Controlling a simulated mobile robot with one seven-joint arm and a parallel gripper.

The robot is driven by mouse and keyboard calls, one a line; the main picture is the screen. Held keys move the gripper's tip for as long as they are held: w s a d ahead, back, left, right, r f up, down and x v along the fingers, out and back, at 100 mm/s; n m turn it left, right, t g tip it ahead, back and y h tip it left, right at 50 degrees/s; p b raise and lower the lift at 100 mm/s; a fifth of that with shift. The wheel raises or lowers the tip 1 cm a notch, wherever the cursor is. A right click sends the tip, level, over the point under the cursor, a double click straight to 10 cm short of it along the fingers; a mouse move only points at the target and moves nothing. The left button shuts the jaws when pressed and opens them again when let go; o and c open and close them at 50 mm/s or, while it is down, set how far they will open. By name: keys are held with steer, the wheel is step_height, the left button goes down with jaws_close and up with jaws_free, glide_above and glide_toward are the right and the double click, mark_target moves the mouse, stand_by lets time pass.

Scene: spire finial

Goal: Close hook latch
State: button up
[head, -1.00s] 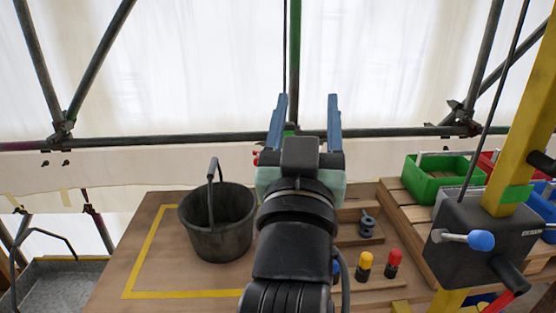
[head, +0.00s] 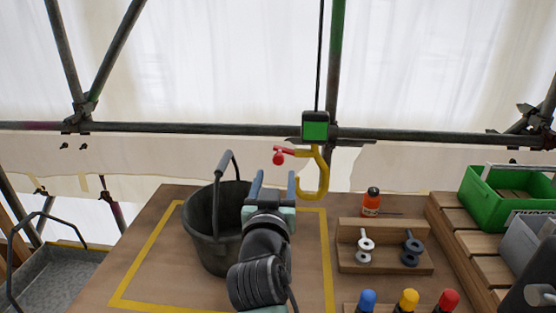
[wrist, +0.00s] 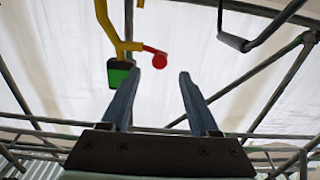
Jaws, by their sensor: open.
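A yellow hook (head: 325,175) hangs below a black block with a green face (head: 316,127). Its mouth faces left. A red latch lever with a round knob (head: 279,157) sticks out to the left from the hook's upper part, apart from the hook's tip. My gripper (head: 275,182) is open and empty, just below and left of the knob in the head view. In the wrist view the red knob (wrist: 160,61) shows near the tip of the left finger of my gripper (wrist: 172,70); I cannot tell whether they touch. The hook (wrist: 107,25) is partly cut off there.
A dark bucket (head: 205,225) with a raised handle stands left of my gripper on the wooden table (head: 150,260). A green bin (head: 510,200) stands far right.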

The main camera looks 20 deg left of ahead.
mark_target(278, 162)
steer(key=shift+x, duration=3.8)
jaws_close()
